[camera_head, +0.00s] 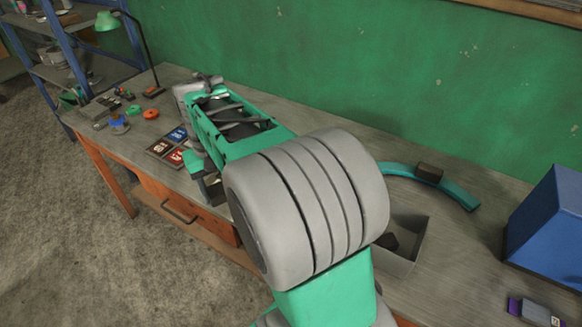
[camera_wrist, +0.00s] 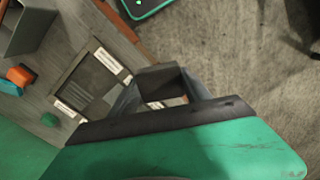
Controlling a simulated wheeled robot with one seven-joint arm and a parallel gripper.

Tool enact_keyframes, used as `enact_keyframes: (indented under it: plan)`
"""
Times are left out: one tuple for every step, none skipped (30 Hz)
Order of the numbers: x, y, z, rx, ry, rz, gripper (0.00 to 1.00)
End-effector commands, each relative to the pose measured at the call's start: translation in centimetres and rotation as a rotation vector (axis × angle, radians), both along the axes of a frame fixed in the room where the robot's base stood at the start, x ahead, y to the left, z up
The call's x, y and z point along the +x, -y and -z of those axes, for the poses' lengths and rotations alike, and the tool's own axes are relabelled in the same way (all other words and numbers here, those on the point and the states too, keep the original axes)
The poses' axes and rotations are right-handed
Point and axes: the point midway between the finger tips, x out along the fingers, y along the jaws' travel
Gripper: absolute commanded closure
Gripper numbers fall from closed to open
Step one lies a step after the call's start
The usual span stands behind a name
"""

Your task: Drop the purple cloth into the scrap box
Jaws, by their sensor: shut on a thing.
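My gripper (camera_wrist: 160,88) is shut on a small dark thing (camera_wrist: 160,76) in the wrist view. It looks dark brown-grey, and I cannot tell whether it is the purple cloth. In the head view my gripper is mostly hidden by my arm, near the bench's front edge. A purple-ended object (camera_head: 514,306) lies at the lower right of the head view; I cannot tell whether it is cloth. A grey open box (camera_head: 408,262), possibly the scrap box, stands right of my arm with a dark piece inside. My arm partly hides it.
The bench (camera_head: 465,240) runs along a green wall. A blue box (camera_head: 550,230) stands at the right, and a teal curved piece (camera_head: 455,192) bears a dark block (camera_head: 429,172). A green lamp (camera_head: 108,21), coloured cards (camera_head: 174,155) and small parts lie at the left.

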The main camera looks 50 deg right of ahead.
Motion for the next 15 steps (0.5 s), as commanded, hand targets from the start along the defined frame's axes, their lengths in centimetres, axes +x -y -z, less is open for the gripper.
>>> enact_keyframes:
  plan:
    - [-0.8,3.1,0.2,0.0,0.0,0.077,0.85]
    - [-1.5,4.8,0.3,0.0,0.0,0.119,0.85]
    - [-2.4,7.2,0.2,0.0,0.001,0.179,0.85]
    - [-3.2,9.0,0.2,-0.001,0.002,0.224,0.85]
    - [-4.3,10.8,0.2,-0.001,0.001,0.272,0.85]
    - [-5.7,13.1,0.2,-0.001,0.001,0.336,0.85]
    - [-6.9,14.8,0.2,-0.001,0.002,0.383,0.85]
    - [-8.2,16.4,0.2,-0.001,0.001,0.43,0.85]
    - [-10.1,18.5,0.2,-0.001,0.001,0.494,0.85]
    - [-11.6,20.0,0.2,-0.001,0.001,0.541,0.85]
    - [-13.2,21.3,0.2,-0.001,0.001,0.589,0.85]
    - [-15.3,23.0,0.2,-0.001,0.001,0.65,0.85]
    - [-17.0,24.2,0.2,-0.001,0.001,0.696,0.85]
    - [-18.8,25.2,0.2,-0.001,0.001,0.741,0.85]
    - [-21.1,26.4,0.1,-0.001,0.001,0.8,0.85]
